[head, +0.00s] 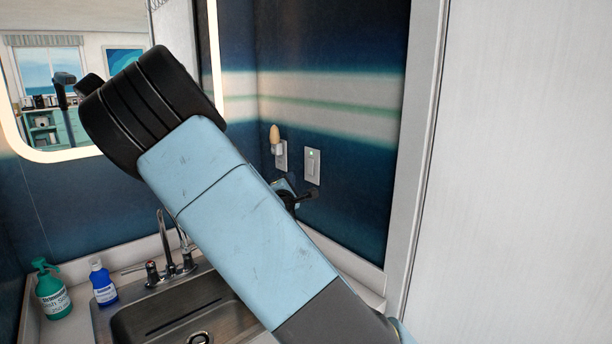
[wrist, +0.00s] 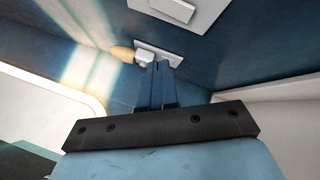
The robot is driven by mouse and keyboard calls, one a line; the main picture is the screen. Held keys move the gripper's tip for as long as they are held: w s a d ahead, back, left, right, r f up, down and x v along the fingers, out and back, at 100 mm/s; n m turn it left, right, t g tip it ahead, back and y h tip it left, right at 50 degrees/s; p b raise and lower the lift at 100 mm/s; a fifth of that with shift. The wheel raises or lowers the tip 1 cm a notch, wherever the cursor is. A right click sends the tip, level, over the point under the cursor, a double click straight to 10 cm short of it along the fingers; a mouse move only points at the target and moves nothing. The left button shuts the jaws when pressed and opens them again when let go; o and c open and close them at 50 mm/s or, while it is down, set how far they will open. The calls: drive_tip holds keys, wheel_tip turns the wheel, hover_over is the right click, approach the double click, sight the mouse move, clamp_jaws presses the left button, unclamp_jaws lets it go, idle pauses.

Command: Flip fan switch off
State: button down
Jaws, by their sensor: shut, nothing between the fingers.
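A white switch plate (head: 312,172) with a small green light is on the dark blue wall, right of the sink; I take it to be the fan switch. In the wrist view a white plate with a raised rocker (wrist: 174,9) shows at the top edge, partly cut off. My gripper (head: 314,193) is mostly hidden behind my arm in the head view, with its dark tip just below the switch plate. In the wrist view my gripper (wrist: 158,66) is shut and empty, its fingers together. I cannot tell whether it touches the wall.
A night light (head: 276,139) is plugged into an outlet left of the switch. Below are a sink (head: 130,325), a faucet (head: 166,240), a green soap bottle (head: 53,294) and a blue bottle (head: 103,285). A white door frame (head: 418,150) stands at right.

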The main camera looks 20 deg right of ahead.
drive_tip(key=shift+w+d+f, duration=0.1)
drive_tip(key=shift+w+d, duration=0.2)
drive_tip(key=shift+d, duration=0.4)
drive_tip(key=shift+w+d+f, duration=0.1)
drive_tip(key=shift+w+d, duration=0.2)
drive_tip(key=shift+d, duration=0.45)
drive_tip(key=shift+w+d+f, duration=0.1)
drive_tip(key=shift+w+d, duration=0.2)
drive_tip(key=shift+d, duration=0.4)
drive_tip(key=shift+d+r, duration=0.1)
idle(0.4)
drive_tip(key=shift+w+d, duration=0.3)
drive_tip(key=shift+w+d, duration=0.15)
drive_tip(key=shift+d, duration=0.1)
idle(0.8)
drive_tip(key=shift+a, duration=0.15)
drive_tip(key=shift+s+a, duration=0.35)
drive_tip(key=shift+a, duration=0.15)
idle(0.3)
drive_tip(key=shift+s+a+r, duration=0.1)
drive_tip(key=shift+s+a, duration=0.2)
drive_tip(key=shift+a, duration=0.45)
drive_tip(key=shift+s+a+r, duration=0.1)
drive_tip(key=shift+s+a, duration=0.25)
drive_tip(key=shift+a, duration=0.45)
drive_tip(key=shift+s+a+r, duration=0.1)
drive_tip(key=shift+s+a, duration=0.2)
drive_tip(key=shift+a, duration=0.45)
